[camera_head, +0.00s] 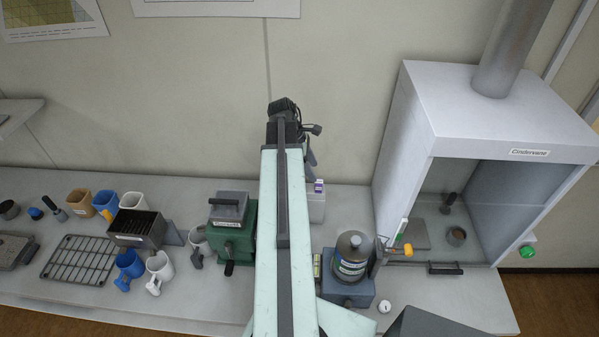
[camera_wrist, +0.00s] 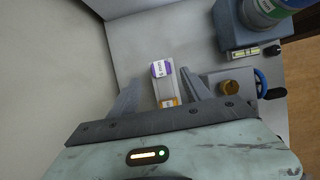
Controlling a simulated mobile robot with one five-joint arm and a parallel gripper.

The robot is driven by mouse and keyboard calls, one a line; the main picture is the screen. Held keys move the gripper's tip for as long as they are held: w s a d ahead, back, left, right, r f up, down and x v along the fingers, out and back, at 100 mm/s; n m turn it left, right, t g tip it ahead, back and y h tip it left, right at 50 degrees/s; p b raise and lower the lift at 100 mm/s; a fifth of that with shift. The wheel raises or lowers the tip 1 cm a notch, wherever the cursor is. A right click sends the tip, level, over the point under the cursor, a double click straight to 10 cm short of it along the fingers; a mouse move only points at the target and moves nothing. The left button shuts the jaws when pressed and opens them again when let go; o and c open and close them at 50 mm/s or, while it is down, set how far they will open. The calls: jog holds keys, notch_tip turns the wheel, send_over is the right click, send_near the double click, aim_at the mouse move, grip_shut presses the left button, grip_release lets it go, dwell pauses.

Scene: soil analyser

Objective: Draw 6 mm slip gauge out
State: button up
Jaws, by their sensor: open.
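In the wrist view, my gripper (camera_wrist: 161,77) is open, with one finger on each side of a small pale block with a purple-and-white label (camera_wrist: 162,69). The label's print is too small to read surely; this block may be the 6 mm slip gauge. An orange patch (camera_wrist: 170,102) shows at its near end. I see no finger clearly touching it. In the head view, a purple-and-white labelled piece (camera_head: 319,186) stands at the top of a pale box (camera_head: 316,208), right of my arm. My arm hides part of that box, and my fingertips do not show clearly there.
A blue-grey device with a dark bottle (camera_head: 351,257) stands right of my arm; a brass knob (camera_wrist: 231,88) and blue handwheel (camera_wrist: 262,84) lie right of my fingers. A green machine (camera_head: 233,235) stands left. The fume hood (camera_head: 480,115) is farther right. The wall is behind.

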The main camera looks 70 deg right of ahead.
aim_at(319, 181)
jog(key=b+x, duration=0.7)
jog(key=x, duration=0.1)
jog(key=shift+w, duration=0.2)
jog(key=shift+r, duration=0.15)
grip_shut()
jog(key=c, duration=0.7)
grip_release()
jog(key=shift+c, duration=0.2)
grip_shut()
jog(key=shift+r+p, duration=0.7)
jog(key=shift+r+p, duration=2.75)
